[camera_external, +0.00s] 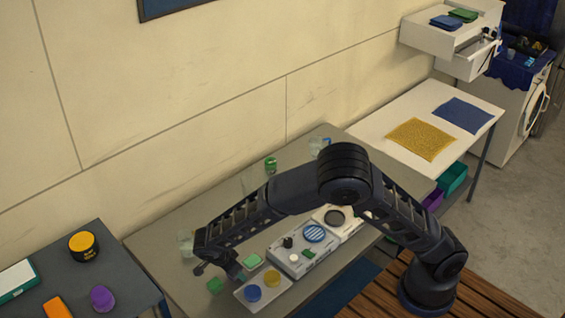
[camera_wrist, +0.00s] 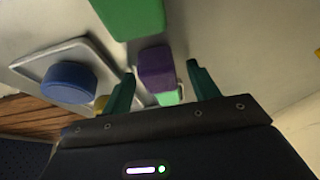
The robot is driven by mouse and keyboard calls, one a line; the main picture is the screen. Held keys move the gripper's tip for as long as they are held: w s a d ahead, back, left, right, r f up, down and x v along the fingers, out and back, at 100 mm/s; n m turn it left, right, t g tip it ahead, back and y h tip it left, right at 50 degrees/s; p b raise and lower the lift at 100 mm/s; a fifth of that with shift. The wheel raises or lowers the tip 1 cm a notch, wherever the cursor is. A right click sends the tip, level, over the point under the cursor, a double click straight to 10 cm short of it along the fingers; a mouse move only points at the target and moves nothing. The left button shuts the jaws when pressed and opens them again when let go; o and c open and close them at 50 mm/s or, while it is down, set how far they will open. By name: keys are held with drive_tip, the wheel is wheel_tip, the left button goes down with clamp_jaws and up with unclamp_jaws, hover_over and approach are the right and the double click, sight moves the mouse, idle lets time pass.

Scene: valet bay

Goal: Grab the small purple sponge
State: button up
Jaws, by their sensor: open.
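The small purple sponge (camera_wrist: 156,64) shows in the wrist view as a purple block ahead of my gripper (camera_wrist: 161,72). It lies in line with the gap between the two teal fingers. My gripper is open, with nothing clamped in it. In the external view my gripper (camera_external: 224,268) is low over the grey table, near a small tray; I cannot make out the purple sponge there, where the gripper may hide it.
A green block (camera_external: 215,286) and another green block (camera_external: 252,261) lie close to my gripper. The tray (camera_external: 284,284) holds a blue disc (camera_external: 253,293) and a yellow disc (camera_external: 271,279). A white device (camera_external: 289,260) stands to the right. A larger purple object (camera_external: 102,298) is on the left table.

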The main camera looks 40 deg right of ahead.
drive_tip(key=c, duration=1)
drive_tip(key=shift+c, duration=0.2)
drive_tip(key=shift+r, duration=0.15)
